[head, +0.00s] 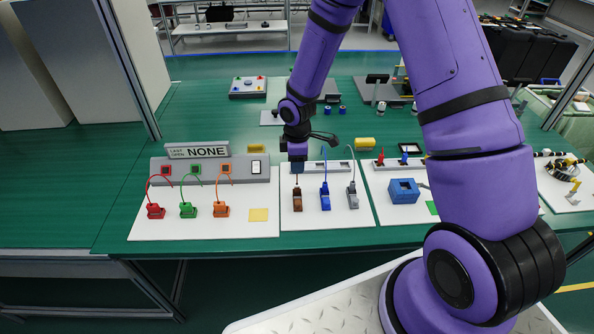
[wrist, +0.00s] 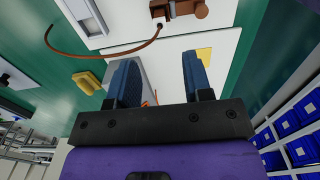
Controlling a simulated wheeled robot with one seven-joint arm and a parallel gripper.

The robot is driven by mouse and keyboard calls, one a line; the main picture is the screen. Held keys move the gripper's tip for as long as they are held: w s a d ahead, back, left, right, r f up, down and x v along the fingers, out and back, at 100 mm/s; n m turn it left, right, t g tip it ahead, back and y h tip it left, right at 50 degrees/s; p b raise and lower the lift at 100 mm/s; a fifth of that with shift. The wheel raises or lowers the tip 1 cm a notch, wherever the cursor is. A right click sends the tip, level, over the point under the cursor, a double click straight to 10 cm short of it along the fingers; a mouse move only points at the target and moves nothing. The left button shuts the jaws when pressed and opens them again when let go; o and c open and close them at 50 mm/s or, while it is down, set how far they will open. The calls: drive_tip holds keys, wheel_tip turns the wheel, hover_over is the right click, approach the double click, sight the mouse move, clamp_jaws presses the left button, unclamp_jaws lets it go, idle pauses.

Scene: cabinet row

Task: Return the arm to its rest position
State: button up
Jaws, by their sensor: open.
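My arm (head: 470,190) is purple and reaches out over the green bench. My gripper (head: 297,166) hangs above the back part of the middle white board, behind the brown plug (head: 297,201). In the wrist view my gripper (wrist: 158,62) shows two blue fingers standing apart with nothing held between them. The brown plug (wrist: 180,9) shows beyond the fingertips at the top of that view, with its brown cable curving left. It looks apart from the fingers.
Blue (head: 325,199) and grey (head: 352,197) plugs stand beside the brown one. The left board (head: 172,227) carries red, green and orange plugs and a panel reading NONE. A blue block (head: 403,191) sits on the right board. The bench's left end (head: 60,190) is clear.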

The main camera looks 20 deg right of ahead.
drive_tip(key=s+d+r+m+t, duration=0.1)
drive_tip(key=s+d+r+m, duration=0.15)
drive_tip(key=r, duration=0.65)
drive_tip(key=s+d+r+m+t+h, duration=0.1)
drive_tip(key=s+r+m, duration=0.15)
drive_tip(key=r, duration=0.65)
drive_tip(key=s+d+r+m, duration=0.2)
drive_tip(key=s+r, duration=0.1)
drive_tip(key=r, duration=0.5)
drive_tip(key=s+r+m+t, duration=0.1)
drive_tip(key=s+r+m, duration=0.2)
drive_tip(key=s+r, duration=0.4)
drive_tip(key=s+d+r+m+t+y, duration=0.1)
drive_tip(key=s+r+m, duration=0.3)
drive_tip(key=s, duration=1)
wheel_tip(320, 180, up, 3)
drive_tip(key=shift+s+f+t, duration=0.1)
drive_tip(key=shift+s+t, duration=0.05)
drive_tip(key=shift+t, duration=0.45)
